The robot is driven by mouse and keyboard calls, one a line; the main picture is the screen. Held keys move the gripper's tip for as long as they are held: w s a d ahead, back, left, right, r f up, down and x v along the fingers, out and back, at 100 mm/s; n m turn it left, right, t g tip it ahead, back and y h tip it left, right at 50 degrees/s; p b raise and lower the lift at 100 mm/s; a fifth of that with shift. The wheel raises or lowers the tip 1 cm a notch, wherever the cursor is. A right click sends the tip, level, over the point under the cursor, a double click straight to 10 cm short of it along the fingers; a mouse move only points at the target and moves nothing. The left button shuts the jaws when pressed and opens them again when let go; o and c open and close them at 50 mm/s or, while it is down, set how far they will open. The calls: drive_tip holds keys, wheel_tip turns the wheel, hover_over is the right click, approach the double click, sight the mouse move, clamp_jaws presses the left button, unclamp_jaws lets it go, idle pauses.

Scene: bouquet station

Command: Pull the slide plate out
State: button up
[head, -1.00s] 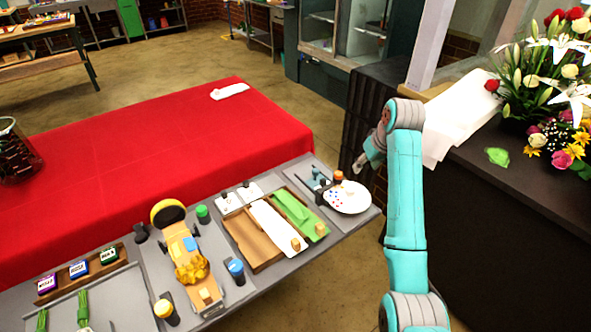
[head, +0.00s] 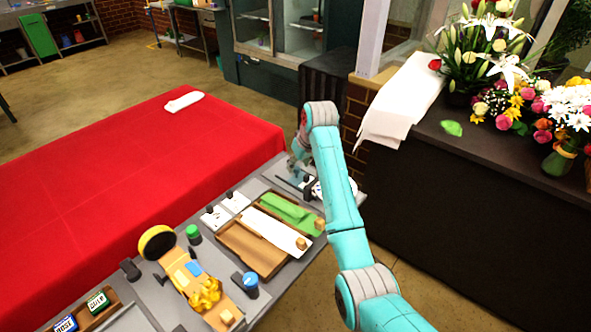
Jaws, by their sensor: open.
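Which piece is the slide plate is not clear. A long white plate (head: 272,229) with a wooden knob (head: 301,243) lies in a wooden tray (head: 250,249) on the grey bench. A green plate (head: 287,210) lies beside it, with a wooden knob (head: 320,223) at its near right end. A wooden board (head: 190,286) with orange parts on it lies farther left and also has a small wooden block at its near end. My gripper (head: 306,180) is open over the bench's far right end, apart from these plates and partly hidden by my arm.
A round white palette (head: 347,184) is mostly hidden behind my arm. Green-capped (head: 193,233) and blue-capped (head: 250,284) jars stand around the wooden board. A red-covered table (head: 130,190) lies behind the bench. A dark counter (head: 480,190) with flowers stands at right.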

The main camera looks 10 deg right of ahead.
sight(297, 168)
drive_tip(key=shift+x, duration=2)
drive_tip(key=shift+d, duration=0.1)
clamp_jaws()
